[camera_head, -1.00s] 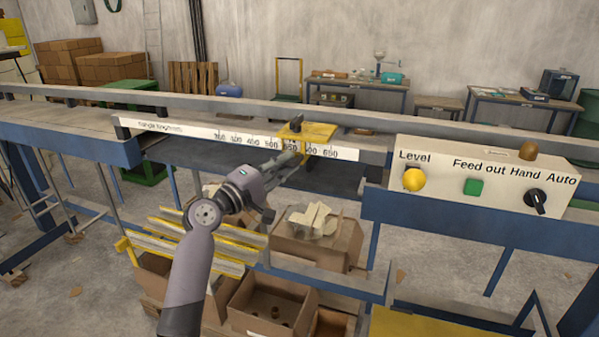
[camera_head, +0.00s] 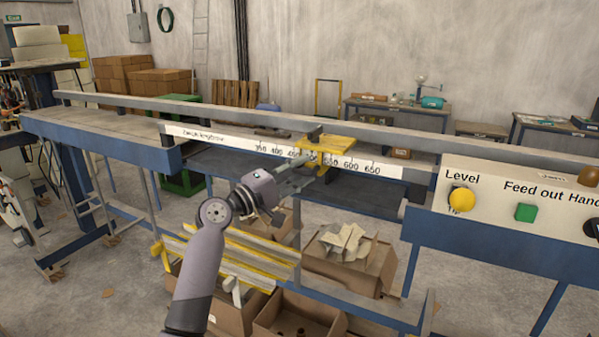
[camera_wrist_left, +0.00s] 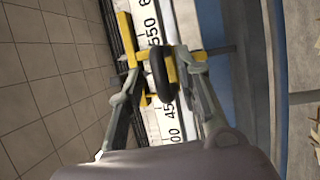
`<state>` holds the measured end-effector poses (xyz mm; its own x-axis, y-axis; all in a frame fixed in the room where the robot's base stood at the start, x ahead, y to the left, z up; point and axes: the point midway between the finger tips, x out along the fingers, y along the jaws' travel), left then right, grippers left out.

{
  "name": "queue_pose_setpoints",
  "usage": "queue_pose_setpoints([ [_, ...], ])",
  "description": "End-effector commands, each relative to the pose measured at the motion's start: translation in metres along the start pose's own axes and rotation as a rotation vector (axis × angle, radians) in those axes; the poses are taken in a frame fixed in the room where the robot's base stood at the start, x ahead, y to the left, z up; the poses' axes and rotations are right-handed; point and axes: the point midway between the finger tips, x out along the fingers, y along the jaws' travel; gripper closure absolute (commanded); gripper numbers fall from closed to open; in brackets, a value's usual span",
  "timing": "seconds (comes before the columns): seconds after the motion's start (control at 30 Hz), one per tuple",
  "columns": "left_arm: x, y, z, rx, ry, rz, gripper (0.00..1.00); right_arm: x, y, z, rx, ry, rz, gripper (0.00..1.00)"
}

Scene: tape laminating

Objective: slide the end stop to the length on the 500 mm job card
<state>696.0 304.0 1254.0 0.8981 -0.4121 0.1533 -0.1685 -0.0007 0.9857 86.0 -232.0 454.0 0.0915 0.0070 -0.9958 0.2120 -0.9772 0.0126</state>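The yellow end stop (camera_head: 337,146) sits on the white length scale (camera_head: 225,138). Its front part covers the scale between about 500 and 550. My left gripper (camera_head: 308,180) reaches it from the front. In the left wrist view, my left gripper's fingers (camera_wrist_left: 160,62) are on both sides of the yellow end stop (camera_wrist_left: 136,48) and appear to hold it, with its black handle (camera_wrist_left: 159,75) between them. The 550 mark shows just beyond the stop there. I cannot make out a readable job card. My right gripper is out of view.
A control panel (camera_head: 500,215) with a yellow Level knob and a green button stands at the right. A grey rail (camera_head: 220,112) runs behind the scale. Cardboard boxes (camera_head: 350,262) and yellow-edged strips (camera_head: 235,255) lie below the bench. The scale's left stretch is clear.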

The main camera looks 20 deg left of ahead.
Motion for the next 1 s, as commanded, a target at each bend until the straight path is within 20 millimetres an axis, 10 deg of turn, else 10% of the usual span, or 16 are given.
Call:
queue_pose_setpoints([
  [0.27,-0.006,-0.002,0.000,-0.002,-0.001,-0.004,0.69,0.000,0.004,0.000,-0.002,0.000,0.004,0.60],
  [1.0,-0.119,-0.001,0.000,-0.001,-0.001,-0.002,0.69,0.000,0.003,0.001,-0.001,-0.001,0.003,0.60],
])
